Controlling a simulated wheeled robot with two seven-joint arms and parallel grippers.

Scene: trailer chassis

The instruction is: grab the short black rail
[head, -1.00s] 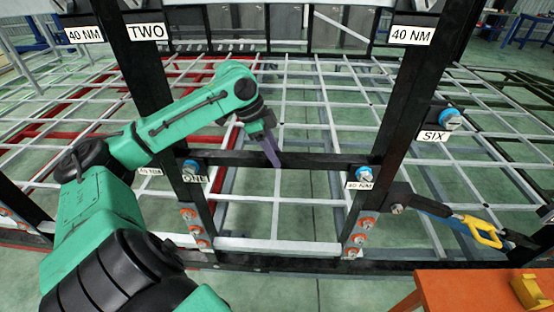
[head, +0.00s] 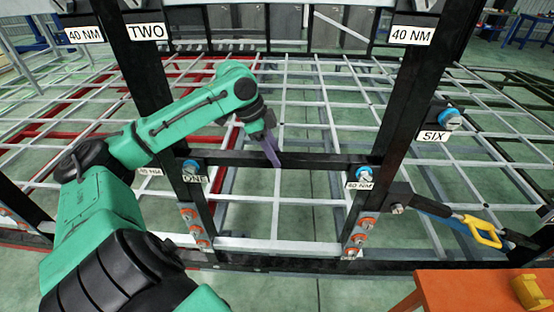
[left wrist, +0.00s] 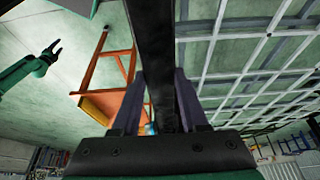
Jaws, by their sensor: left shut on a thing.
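The short black rail (head: 320,160) runs level between two black uprights in the head view, joining them near the labels ONE and 40 NM. My left gripper (head: 273,158) reaches it from above, near its middle. In the left wrist view the rail (left wrist: 153,50) passes between the two purple fingers of the left gripper (left wrist: 160,95), which is shut on it. My right gripper (left wrist: 52,50) shows small at the left of the left wrist view, well away from the rail, with its fingers apart and empty.
Blue-headed bolts (head: 189,168) sit at the rail ends. Orange-ringed bolts (head: 367,222) line the lower uprights. A yellow-handled tool (head: 482,230) sticks out at right. An orange table (head: 450,285) stands front right. Grey lattice bars fill the back.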

